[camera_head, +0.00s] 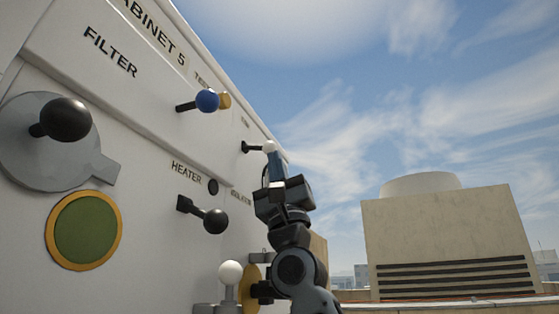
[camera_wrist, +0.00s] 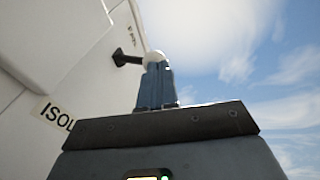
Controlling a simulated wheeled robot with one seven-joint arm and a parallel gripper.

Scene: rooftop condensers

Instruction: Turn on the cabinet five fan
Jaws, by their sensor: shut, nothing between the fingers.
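The cabinet 5 panel (camera_head: 150,130) is a white wall at the left, marked "CABINET 5". A lever with a white ball (camera_head: 268,146) on a dark stem sticks out near its right edge, under a small label too blurred to read. My gripper (camera_head: 274,172) is shut and empty, with its blue-grey fingertips pointing up just below the white ball. In the wrist view the white ball (camera_wrist: 155,57) shows directly behind the fingertips (camera_wrist: 155,85), which hide its lower part. I cannot tell whether they touch.
Other controls on the panel are a blue ball lever (camera_head: 207,100), a black filter knob (camera_head: 66,119), a black heater lever (camera_head: 214,220), a green round window (camera_head: 87,230) and a lower white ball (camera_head: 230,272). A beige rooftop unit (camera_head: 450,240) stands at right. Open air lies right of my gripper.

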